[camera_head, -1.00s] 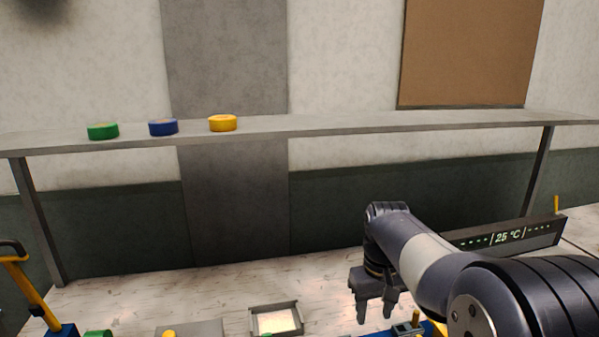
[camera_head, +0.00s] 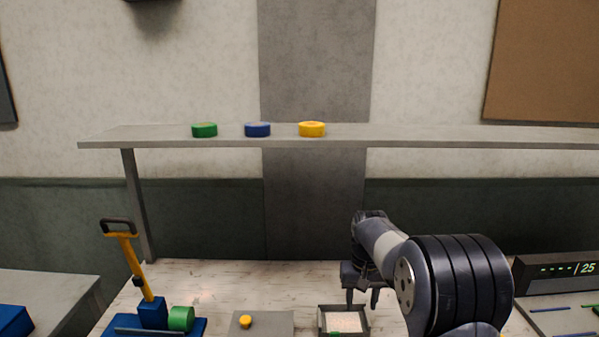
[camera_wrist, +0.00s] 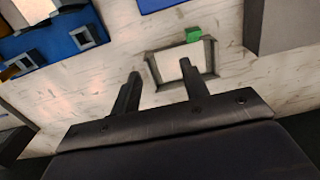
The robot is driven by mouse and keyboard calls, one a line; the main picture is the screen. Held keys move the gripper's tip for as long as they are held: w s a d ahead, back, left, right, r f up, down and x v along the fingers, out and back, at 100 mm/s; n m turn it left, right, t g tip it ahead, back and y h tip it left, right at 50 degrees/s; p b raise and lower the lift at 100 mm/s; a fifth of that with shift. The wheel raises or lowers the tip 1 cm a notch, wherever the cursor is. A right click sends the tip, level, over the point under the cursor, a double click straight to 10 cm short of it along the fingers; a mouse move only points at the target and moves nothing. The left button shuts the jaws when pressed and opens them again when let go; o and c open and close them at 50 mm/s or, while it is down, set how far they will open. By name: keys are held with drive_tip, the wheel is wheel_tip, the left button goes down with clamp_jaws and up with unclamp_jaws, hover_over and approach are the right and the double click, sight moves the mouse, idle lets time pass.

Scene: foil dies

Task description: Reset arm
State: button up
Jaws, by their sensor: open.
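My gripper (camera_head: 361,298) hangs over the workbench at the right of centre in the head view, its fingers pointing down. It is open and nothing shows between the fingers. In the wrist view its two fingers (camera_wrist: 160,92) stand apart above the bench top. A small grey-framed tray (camera_head: 322,322) with a pale inside lies just left of the gripper; it also shows in the wrist view (camera_wrist: 211,58) beyond the fingertips. A green block (camera_wrist: 193,35) sits at the tray's edge.
A blue press with a yellow lever (camera_head: 140,272) and green cylinder (camera_head: 181,318) stands left. A grey plate (camera_head: 275,323) bears a yellow knob (camera_head: 245,321). A temperature display (camera_head: 560,271) stands right.

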wheel_tip(320, 180, down, 10)
drive_tip(key=shift+r+p, duration=0.1)
drive_tip(key=shift+p, duration=0.7)
drive_tip(key=shift+r, duration=0.55)
